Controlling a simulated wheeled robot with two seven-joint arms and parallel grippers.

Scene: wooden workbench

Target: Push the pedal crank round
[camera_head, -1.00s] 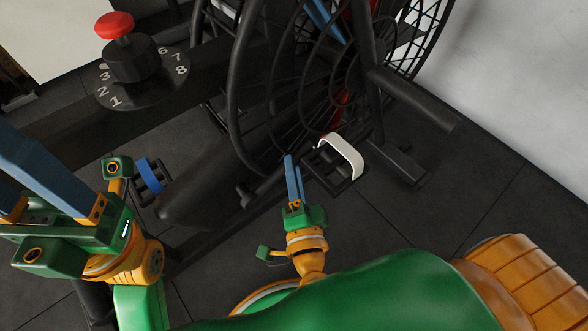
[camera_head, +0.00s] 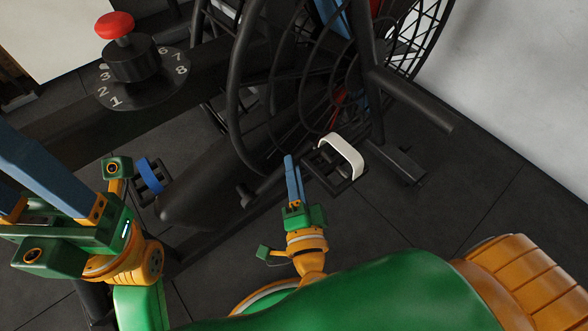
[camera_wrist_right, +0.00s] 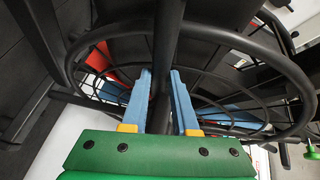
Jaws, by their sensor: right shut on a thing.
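The pedal crank is a dark bar, low beside the fan wheel (camera_head: 318,85) of a black exercise bike. A pedal with a white strap (camera_head: 342,152) sits just right of my right gripper (camera_head: 290,160). In the right wrist view a black bar (camera_wrist_right: 166,45) runs between the two blue fingers of my right gripper (camera_wrist_right: 160,85), which are closed around it; it appears to be the crank. The grip itself is hard to see from the head. My left gripper is at the left edge, its blue fingers spread apart, their tips outside the view.
A second pedal with a blue strap (camera_head: 150,174) is near my left gripper. A numbered dial with a red knob (camera_head: 114,25) stands on the frame at upper left. A black frame foot (camera_head: 402,165) lies right of the white-strapped pedal. Dark floor tiles (camera_head: 480,190) are clear at right.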

